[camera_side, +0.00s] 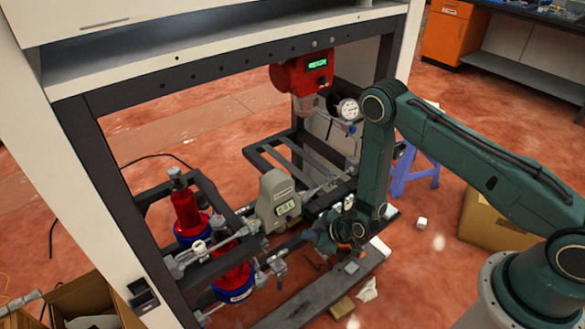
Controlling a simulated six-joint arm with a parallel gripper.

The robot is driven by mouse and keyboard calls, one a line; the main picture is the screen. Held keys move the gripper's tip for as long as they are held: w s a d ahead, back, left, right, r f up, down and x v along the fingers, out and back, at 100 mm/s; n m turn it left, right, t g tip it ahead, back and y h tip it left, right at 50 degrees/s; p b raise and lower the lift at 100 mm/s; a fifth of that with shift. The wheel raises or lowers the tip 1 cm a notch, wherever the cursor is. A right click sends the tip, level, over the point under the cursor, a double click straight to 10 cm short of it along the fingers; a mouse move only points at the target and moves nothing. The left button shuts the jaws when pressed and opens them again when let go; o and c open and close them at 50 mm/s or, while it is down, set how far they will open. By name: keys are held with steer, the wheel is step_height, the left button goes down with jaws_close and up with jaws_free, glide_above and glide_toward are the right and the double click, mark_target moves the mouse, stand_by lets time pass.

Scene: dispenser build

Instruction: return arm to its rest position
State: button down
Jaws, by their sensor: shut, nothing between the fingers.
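My gripper (316,237) is at the end of my dark green arm, low at the front right of the dispenser frame. It is shut and empty, but its fingertips are small and partly hidden among the fittings. A grey meter with a small display (278,203) stands just left of it. The dispenser frame (105,170) is dark metal with white panels. A red unit with a green display (302,76) hangs under its top beam, above my gripper.
Two red and blue canisters, one at the rear (187,210) and one in front (235,283), stand left of the meter among pipe fittings. A round gauge (348,109) sits close beside my arm's elbow. A blue stool (415,170) and a cardboard box (492,222) are at the right.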

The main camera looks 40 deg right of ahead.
steer(key=w+r+g, duration=0.1)
steer(key=w+r, duration=0.1)
steer(key=r, duration=0.6)
steer(key=w+r, duration=0.2)
steer(key=r, duration=0.7)
steer(key=s+d+r+m, duration=0.1)
steer(key=s+r, duration=0.2)
steer(key=r, duration=0.4)
steer(key=s+d+r+m, duration=0.1)
steer(key=s+d+r, duration=0.1)
steer(key=r, duration=0.5)
steer(key=s+d+r+m+g+h, duration=0.2)
steer(key=s+d+r, duration=0.1)
steer(key=s+r, duration=0.9)
steer(key=s+d+r+m, duration=0.1)
steer(key=s+r, duration=0.1)
steer(key=s, duration=0.6)
steer(key=s+d+r+m+h, duration=0.1)
steer(key=s+r+m, duration=0.1)
steer(key=s, duration=0.6)
steer(key=shift+d, duration=0.3)
